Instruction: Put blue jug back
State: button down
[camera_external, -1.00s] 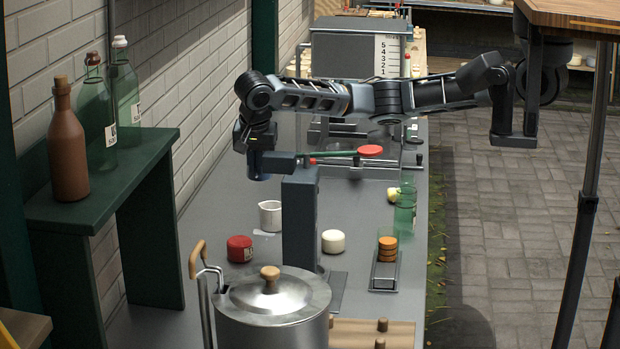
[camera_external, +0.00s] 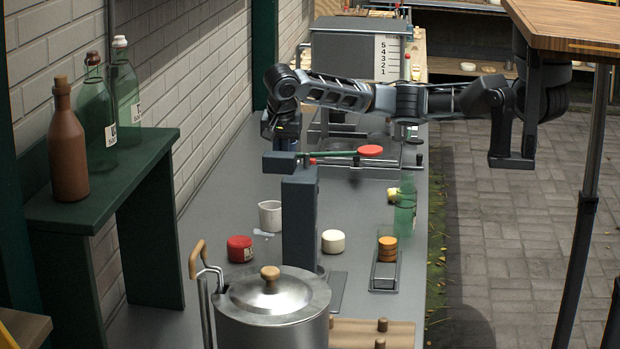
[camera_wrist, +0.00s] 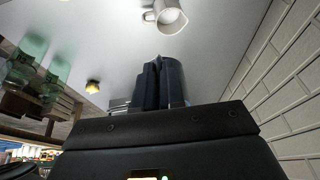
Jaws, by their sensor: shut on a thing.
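My gripper (camera_external: 281,138) is over the far part of the counter, in front of the metal frame. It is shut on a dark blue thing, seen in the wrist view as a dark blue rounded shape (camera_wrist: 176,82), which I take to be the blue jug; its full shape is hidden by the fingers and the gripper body. In the external view the held thing is mostly hidden. A white jug (camera_external: 270,216) stands on the counter nearer the camera, apart from my gripper; it also shows in the wrist view (camera_wrist: 168,15).
A grey post (camera_external: 299,225) with a level arm stands mid-counter. A red-capped jar (camera_external: 240,249), a white pot (camera_external: 333,241), orange discs (camera_external: 387,249) and a green bottle (camera_external: 405,208) stand around it. A steel pot (camera_external: 272,315) is in front. Bottles stand on the green shelf (camera_external: 115,180).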

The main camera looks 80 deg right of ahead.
jog(key=s+d+f+b, duration=0.3)
jog(key=s+d+b, duration=0.2)
jog(key=s+d, duration=0.5)
jog(key=s+d+f+b, duration=0.4)
jog(key=s+d, duration=0.5)
jog(key=d, duration=0.2)
jog(key=shift+g, duration=0.4)
jog(key=shift+w+a+f, duration=1.25)
jog(key=shift+w+f, duration=0.2)
jog(key=shift+f, duration=0.3)
jog(key=shift+w+a+f, duration=1.25)
jog(key=shift+w+f, duration=0.2)
jog(key=shift+f, duration=0.35)
jog(key=shift+w+a+f, duration=1.25)
jog(key=shift+w+f, duration=0.2)
jog(key=shift+f, duration=0.3)
jog(key=shift+f, duration=0.1)
jog(key=c, duration=1.6)
grip_release()
jog(key=shift+c, duration=0.2)
jog(key=o, duration=0.4)
